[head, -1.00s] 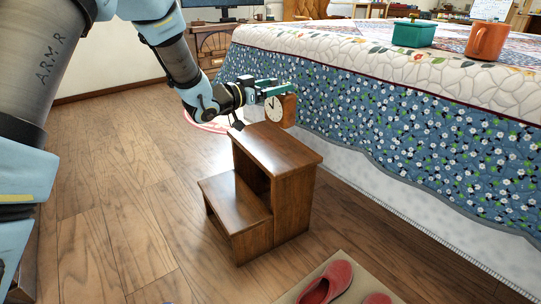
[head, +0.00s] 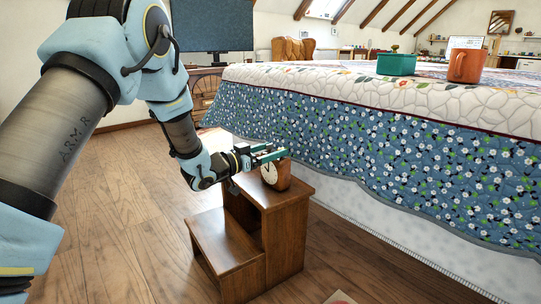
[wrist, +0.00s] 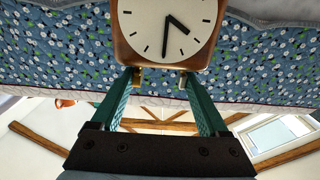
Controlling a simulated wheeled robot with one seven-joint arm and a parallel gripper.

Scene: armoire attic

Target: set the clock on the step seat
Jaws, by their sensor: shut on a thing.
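The clock (head: 270,174) has a white round face with dark hands in a brown wooden case. It is upright at the top of the step seat (head: 286,208), a brown wooden stool with a lower step at its left. The clock's base appears at or just over the top surface; I cannot tell whether it touches. My gripper (head: 268,155) is shut on the upper part of the clock. In the wrist view my gripper's teal fingers (wrist: 160,80) meet the case edge, and the clock face (wrist: 165,28) is partly cut off by the frame.
A bed with a blue floral quilt (head: 400,150) stands close behind and right of the step seat. A green box (head: 396,64) and an orange mug (head: 466,66) are on it. Wooden floor (head: 130,220) is clear at the left.

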